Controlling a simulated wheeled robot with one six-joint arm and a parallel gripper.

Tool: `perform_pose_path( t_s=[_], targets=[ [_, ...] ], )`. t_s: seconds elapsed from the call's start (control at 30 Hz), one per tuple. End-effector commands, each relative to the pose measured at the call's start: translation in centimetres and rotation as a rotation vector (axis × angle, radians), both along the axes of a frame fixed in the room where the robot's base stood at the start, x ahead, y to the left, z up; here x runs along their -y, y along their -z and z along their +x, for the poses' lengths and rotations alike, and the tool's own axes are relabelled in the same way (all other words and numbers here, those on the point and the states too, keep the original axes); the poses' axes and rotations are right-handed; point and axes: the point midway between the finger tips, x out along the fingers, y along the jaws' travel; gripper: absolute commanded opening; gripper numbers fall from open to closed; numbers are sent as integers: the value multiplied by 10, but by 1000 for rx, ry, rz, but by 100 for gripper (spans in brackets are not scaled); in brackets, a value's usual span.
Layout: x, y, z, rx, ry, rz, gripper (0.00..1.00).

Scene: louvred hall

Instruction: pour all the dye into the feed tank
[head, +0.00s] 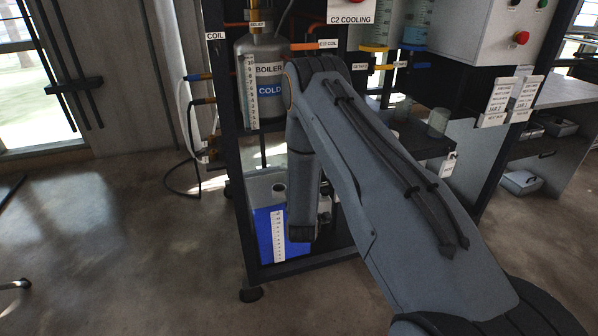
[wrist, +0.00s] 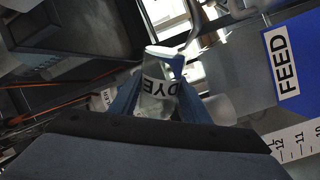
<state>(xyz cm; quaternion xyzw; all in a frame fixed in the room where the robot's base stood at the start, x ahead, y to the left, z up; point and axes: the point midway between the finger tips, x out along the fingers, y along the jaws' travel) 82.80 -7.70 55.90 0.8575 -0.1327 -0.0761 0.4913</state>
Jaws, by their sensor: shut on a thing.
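The feed tank (head: 262,228) is low in the dark rack in the head view, a box with a blue front and a white scale strip. Its blue FEED label (wrist: 285,62) and scale show at the right in the wrist view. My gripper (wrist: 157,98) is shut on a clear glass vessel labelled DYE (wrist: 156,86), held between its blue fingers. The vessel's lettering is turned well away from the FEED lettering, so it looks strongly tilted. I cannot tell how much dye is inside. My arm hides the gripper and vessel in the head view.
A boiler (head: 263,75) stands on the rack above the tank. Hoses (head: 187,120) hang at the rack's left.

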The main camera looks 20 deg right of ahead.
Motion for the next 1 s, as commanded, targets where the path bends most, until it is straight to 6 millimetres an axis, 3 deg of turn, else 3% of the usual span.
perform_pose_path(
  t_s=[0.2, 0.57, 1.0],
  targets=[
    [-5, -4, 2, 67, -1, 209, 0],
    [-4, -4, 1, 78, 0, 245, 0],
    [37, -32, -12, 177, 2, 553, 0]
  ],
)
